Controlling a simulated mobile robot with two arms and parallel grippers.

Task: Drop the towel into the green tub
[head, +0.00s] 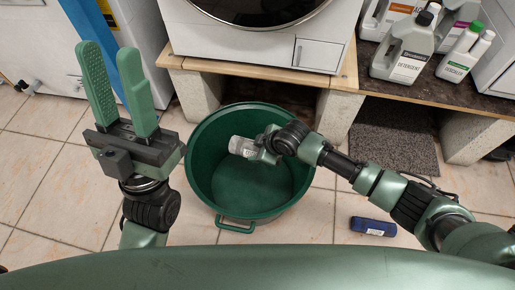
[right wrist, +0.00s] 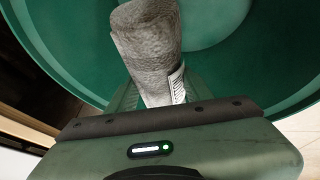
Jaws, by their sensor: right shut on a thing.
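The green tub (head: 212,196) stands on the tiled floor in front of the washing machine. The towel (head: 242,146) is a grey roll with a small printed label, and it shows over the tub's opening in the head view. My right gripper (head: 264,152) is shut on the towel. In the right wrist view the towel (right wrist: 150,45) sticks out from the fingers with the tub (right wrist: 215,85) behind it. My left gripper (head: 118,85) points up at the left, empty, with its two green fingers apart.
A washing machine (head: 270,45) stands on a wooden board on block plinths (head: 335,120). Detergent bottles (head: 408,50) stand on the shelf at the right. A dark blue item (head: 373,227) lies on the floor right of the tub. A grey mat (head: 395,150) lies under the shelf.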

